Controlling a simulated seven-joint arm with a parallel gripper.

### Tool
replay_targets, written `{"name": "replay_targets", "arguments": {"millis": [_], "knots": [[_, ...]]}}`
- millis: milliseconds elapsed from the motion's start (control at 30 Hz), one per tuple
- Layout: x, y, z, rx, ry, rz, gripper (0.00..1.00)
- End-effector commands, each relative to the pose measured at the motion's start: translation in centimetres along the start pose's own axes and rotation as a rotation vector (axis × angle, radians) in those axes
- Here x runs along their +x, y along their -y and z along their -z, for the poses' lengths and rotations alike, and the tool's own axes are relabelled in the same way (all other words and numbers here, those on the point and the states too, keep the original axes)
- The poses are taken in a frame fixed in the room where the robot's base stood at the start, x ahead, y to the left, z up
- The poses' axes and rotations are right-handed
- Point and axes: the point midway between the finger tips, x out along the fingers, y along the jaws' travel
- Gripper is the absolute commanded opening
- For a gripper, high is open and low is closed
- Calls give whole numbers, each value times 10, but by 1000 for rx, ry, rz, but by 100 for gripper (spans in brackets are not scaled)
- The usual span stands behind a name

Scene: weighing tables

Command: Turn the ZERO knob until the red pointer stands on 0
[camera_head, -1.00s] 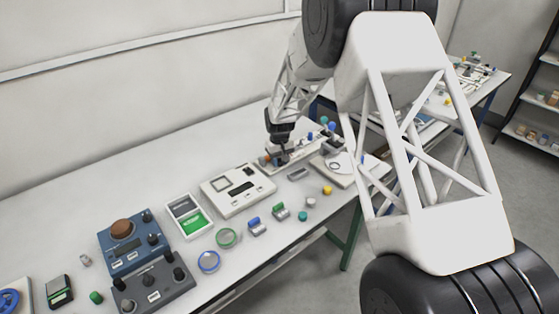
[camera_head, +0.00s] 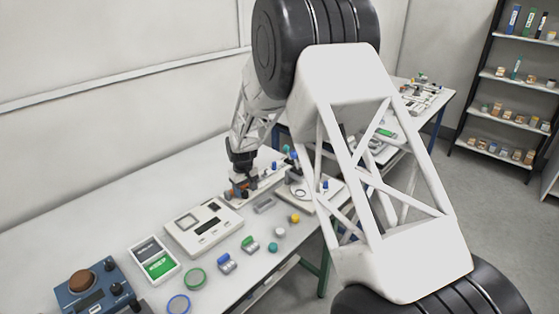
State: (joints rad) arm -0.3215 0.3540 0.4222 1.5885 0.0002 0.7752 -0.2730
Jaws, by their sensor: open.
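My gripper (camera_head: 242,181) points down at the back of the long white table, at a small instrument (camera_head: 255,190) with dark and orange-brown parts. The gripper is small and dark here, and its fingertips partly cover the instrument. I cannot tell whether the fingers touch it or are around any part of it. A white unit with a round dial (camera_head: 299,189) stands just to the right, partly behind my arm. The ZERO knob, the red pointer and the 0 mark cannot be made out at this size.
A white box with a display (camera_head: 203,229) stands left of the gripper. Small coloured pieces, including a yellow one (camera_head: 295,218), line the front. Shelves (camera_head: 508,95) stand at right.

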Motion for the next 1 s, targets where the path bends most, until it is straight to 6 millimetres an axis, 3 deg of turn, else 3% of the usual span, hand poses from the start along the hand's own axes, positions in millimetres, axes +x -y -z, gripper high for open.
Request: {"name": "replay_targets", "arguments": {"millis": [433,1000], "knots": [[-63,0,0,1,0,0,57],[-120,-14,-55,66,-23,-7,57]]}}
